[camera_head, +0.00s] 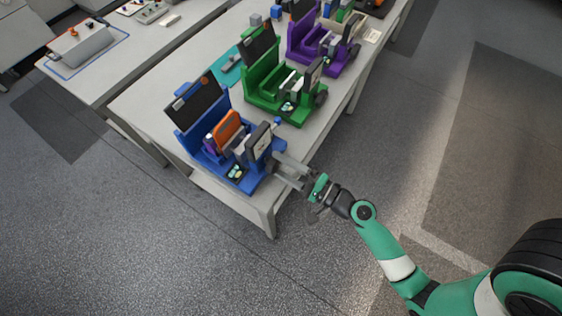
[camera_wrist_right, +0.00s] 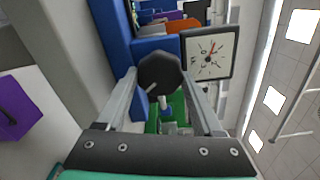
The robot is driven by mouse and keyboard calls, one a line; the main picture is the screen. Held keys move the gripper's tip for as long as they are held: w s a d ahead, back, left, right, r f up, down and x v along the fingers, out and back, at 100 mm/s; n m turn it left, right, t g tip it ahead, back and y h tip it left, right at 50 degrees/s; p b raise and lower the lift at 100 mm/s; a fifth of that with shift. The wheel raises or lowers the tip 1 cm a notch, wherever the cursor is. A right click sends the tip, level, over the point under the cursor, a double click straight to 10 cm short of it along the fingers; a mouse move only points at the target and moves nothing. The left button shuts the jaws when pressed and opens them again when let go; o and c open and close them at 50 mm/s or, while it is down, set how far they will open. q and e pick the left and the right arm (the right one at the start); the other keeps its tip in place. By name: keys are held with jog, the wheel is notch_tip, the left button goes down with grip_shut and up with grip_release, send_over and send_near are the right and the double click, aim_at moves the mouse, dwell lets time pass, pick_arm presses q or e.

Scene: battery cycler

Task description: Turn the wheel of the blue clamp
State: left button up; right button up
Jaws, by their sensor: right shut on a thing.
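The blue clamp (camera_head: 228,176) stands near the front corner of the table, with a dark panel at its back and an orange block (camera_head: 227,128) in it. Its dark wheel (camera_wrist_right: 161,72) sits between the two fingers of my right gripper (camera_wrist_right: 163,88) in the right wrist view. In the head view my right gripper (camera_head: 283,168) reaches the clamp's right side, where the wheel is mostly hidden. The gripper is shut on the wheel. A square dial gauge (camera_wrist_right: 208,54) stands beside the wheel. My left gripper is not in view.
A green clamp (camera_head: 270,95) and a purple clamp (camera_head: 318,62) stand farther along the same table (camera_head: 150,108). A teal mat (camera_head: 226,72) lies behind them. A second table (camera_head: 100,88) holds a grey box (camera_head: 82,45) at left. The floor at right is open.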

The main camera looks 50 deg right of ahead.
jog(key=m+p, duration=0.1)
jog(key=m, duration=0.4)
jog(key=shift+m+p, duration=0.4)
jog(key=shift+a+f+m+p, duration=0.1)
jog(key=shift+m+p, duration=0.65)
jog(key=shift+m, duration=1.45)
jog(key=o, duration=1.4)
jog(key=shift+c, duration=0.2)
jog(key=shift+s, duration=0.1)
